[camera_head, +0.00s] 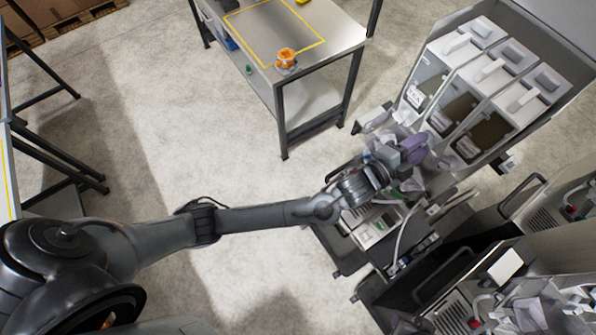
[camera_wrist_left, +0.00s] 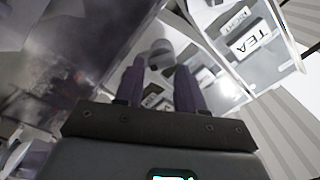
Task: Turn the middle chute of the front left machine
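The machine (camera_head: 468,62) stands at the upper right in the head view, with three clear-fronted hoppers side by side under white lids. Its chutes sit low on the front, largely hidden behind my left gripper (camera_head: 418,148), so I cannot tell the middle one apart there. In the left wrist view the gripper's two purple fingers (camera_wrist_left: 159,78) are apart, with a gap between them. A rounded grey-white part (camera_wrist_left: 160,52) shows just beyond the fingertips; contact is unclear. My right gripper is not in view.
A metal worktable (camera_head: 300,45) with an orange item (camera_head: 286,58) stands at the top middle. Further machines (camera_head: 500,265) crowd the lower right. A white hose (camera_head: 407,225) runs beside my wrist. The floor (camera_head: 200,120) left of the machine is clear.

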